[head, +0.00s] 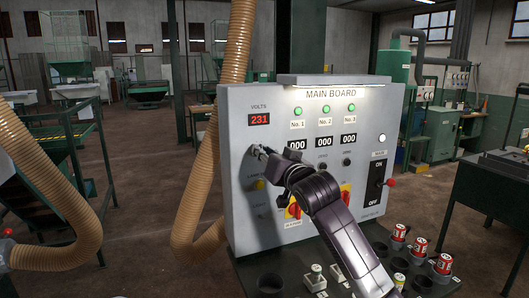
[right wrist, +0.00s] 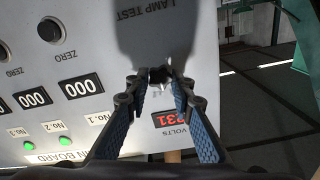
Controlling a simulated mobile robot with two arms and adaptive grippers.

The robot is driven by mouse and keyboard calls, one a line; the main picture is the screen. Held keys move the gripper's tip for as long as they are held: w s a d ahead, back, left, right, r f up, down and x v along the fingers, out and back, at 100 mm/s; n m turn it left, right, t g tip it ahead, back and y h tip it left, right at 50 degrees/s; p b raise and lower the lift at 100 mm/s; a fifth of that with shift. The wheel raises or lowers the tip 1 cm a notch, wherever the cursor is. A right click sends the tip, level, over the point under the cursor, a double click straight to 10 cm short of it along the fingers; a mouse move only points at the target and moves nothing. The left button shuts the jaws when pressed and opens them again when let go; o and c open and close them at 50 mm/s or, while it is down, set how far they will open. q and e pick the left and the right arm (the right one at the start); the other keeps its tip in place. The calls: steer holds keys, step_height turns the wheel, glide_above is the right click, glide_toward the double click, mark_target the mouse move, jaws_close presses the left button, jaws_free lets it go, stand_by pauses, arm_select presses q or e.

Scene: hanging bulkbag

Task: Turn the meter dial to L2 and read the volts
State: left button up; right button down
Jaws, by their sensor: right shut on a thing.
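The grey main board (head: 300,110) stands upright in front of me. Its red volts display (head: 260,119) reads 231; it also shows upside down in the right wrist view (right wrist: 170,119). My right gripper (head: 262,153) reaches to the board just below the display. In the right wrist view its blue-padded fingers (right wrist: 160,82) are closed around the small dark meter dial (right wrist: 160,74). The dial is mostly covered by the fingers and shadow, so I cannot tell which mark it points to. My left gripper is not in view.
Green lamps (head: 326,109), counters reading 000 (head: 323,141) and a black main switch (head: 376,183) are on the board. Below is a dark shelf with holders and red-labelled cans (head: 420,246). Tan hoses (head: 205,190) hang at the left.

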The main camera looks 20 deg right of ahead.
steer(key=shift+m+p, duration=0.7)
steer(key=shift+m, duration=1.5)
steer(key=c, duration=1.7)
jaws_free()
steer(key=shift+o, duration=0.2)
steer(key=shift+s, duration=0.15)
steer(key=s, duration=1.1)
steer(key=shift+s+d, duration=0.3)
steer(key=shift+s, duration=0.1)
